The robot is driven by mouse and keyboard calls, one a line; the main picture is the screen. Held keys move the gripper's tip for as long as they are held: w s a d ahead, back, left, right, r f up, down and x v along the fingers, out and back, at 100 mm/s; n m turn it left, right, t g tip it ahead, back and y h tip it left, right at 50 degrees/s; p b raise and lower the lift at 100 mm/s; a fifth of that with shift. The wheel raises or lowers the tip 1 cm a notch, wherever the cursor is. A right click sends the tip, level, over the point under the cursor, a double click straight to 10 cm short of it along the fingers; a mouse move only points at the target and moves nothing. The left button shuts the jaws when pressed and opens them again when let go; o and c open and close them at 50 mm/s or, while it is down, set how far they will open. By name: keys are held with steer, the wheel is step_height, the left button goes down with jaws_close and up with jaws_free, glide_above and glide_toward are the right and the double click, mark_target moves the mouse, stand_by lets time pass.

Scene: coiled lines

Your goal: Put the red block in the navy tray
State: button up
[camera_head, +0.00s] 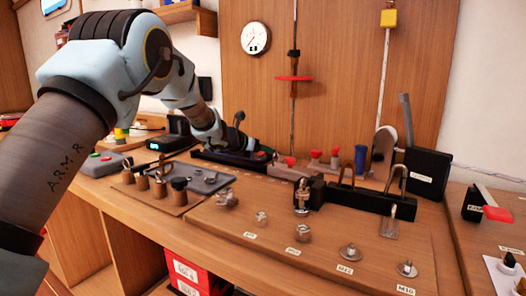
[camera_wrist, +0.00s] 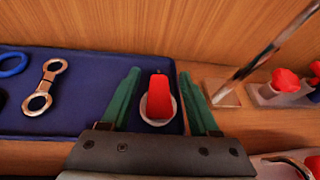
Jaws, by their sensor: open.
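The navy tray (camera_wrist: 85,75) spans the left and middle of the wrist view and shows dark in the head view (camera_head: 215,157), at the back of the bench. The red block (camera_wrist: 159,95) stands on a pale round piece (camera_wrist: 158,119) inside the tray, near its right edge. My gripper (camera_wrist: 159,74) is open, with one green finger on each side of the block. Gaps show between the block and both fingers, so it is not clamped. In the head view my arm reaches over the tray and mostly hides the block and fingertips.
A metal ring-ended piece (camera_wrist: 45,86) and a blue ring (camera_wrist: 11,64) lie in the tray's left part. Right of the tray stand a slanted rod on a base (camera_wrist: 222,93) and red-knobbed parts (camera_wrist: 285,81). The wooden back panel (camera_head: 340,60) rises close behind.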

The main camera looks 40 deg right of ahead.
steer(key=b+v, duration=0.2)
steer(key=v, duration=1)
steer(key=shift+r, duration=0.1)
